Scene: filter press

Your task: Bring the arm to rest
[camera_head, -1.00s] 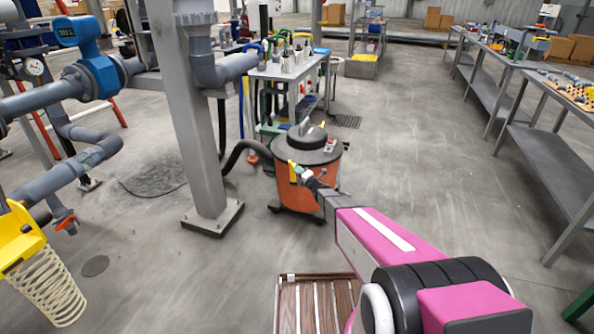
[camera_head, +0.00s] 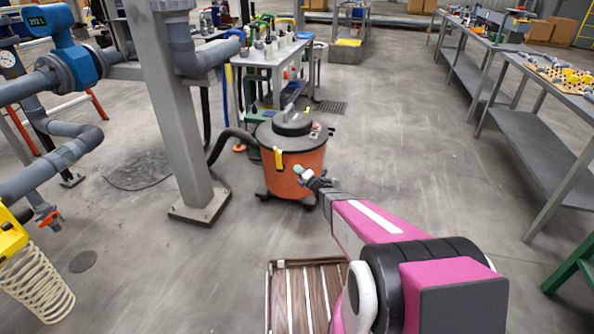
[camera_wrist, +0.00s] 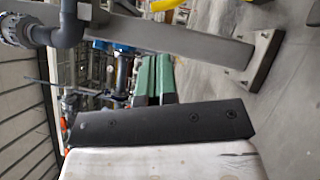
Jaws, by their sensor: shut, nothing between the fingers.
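My arm reaches from the lower right of the head view toward the middle. My gripper (camera_head: 303,174) is small at its far end, shut and empty, with a pale tip. It shows in front of the lower right side of an orange drum vacuum (camera_head: 291,172) with a black lid; I cannot tell the gap between them.
A grey steel post (camera_head: 180,120) stands left of the vacuum, with grey pipes beyond it. A slatted wooden pallet (camera_head: 275,300) lies below the arm. A workbench (camera_head: 550,160) runs along the right. The floor between vacuum and bench is clear.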

